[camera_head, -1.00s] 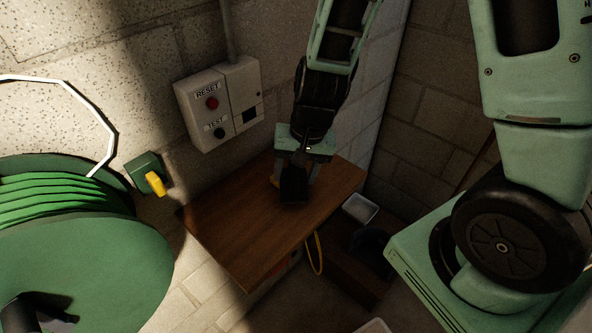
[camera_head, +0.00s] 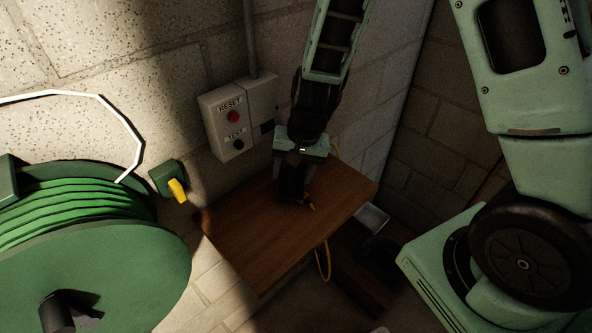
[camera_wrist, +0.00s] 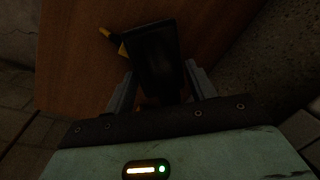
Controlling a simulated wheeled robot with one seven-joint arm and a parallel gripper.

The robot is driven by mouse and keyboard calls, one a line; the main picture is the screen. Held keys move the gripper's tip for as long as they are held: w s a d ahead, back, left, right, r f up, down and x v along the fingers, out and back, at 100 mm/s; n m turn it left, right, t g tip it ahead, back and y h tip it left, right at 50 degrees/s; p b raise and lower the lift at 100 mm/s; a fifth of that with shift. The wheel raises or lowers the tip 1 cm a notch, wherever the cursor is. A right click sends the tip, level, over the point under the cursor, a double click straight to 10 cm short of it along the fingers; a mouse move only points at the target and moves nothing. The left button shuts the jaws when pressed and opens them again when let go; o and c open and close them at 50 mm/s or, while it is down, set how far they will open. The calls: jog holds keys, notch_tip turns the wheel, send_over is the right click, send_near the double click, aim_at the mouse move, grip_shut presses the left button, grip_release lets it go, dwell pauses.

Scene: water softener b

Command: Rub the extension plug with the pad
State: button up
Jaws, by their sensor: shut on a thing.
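My gripper (camera_head: 292,172) is shut on a dark, block-shaped pad (camera_wrist: 157,55), which hangs below the fingers over the brown wooden board. In the wrist view the gripper (camera_wrist: 155,88) has a finger on each side of the pad. A yellow piece, apparently the extension plug or its cord (camera_head: 309,203), shows at the pad's lower right. In the wrist view yellow parts (camera_wrist: 112,38) show at the pad's upper left, and a little yellow shows between the fingers. The pad hides most of it, and I cannot tell whether they touch.
The wooden board (camera_head: 250,245) is otherwise mostly clear. A yellow cord loop (camera_head: 324,262) hangs below its front edge. A grey RESET/TEST box (camera_head: 238,118) is on the wall behind. A green hose reel (camera_head: 100,265) and a green fitting with yellow handle (camera_head: 177,190) are left.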

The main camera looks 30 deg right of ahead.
notch_tip(320, 180, up, 6)
jog(key=p, duration=0.5)
jog(key=shift+p, duration=0.35)
notch_tip(320, 180, up, 3)
jog(key=p, duration=0.2)
jog(key=shift+p, duration=0.4)
jog(key=shift+w, duration=0.1)
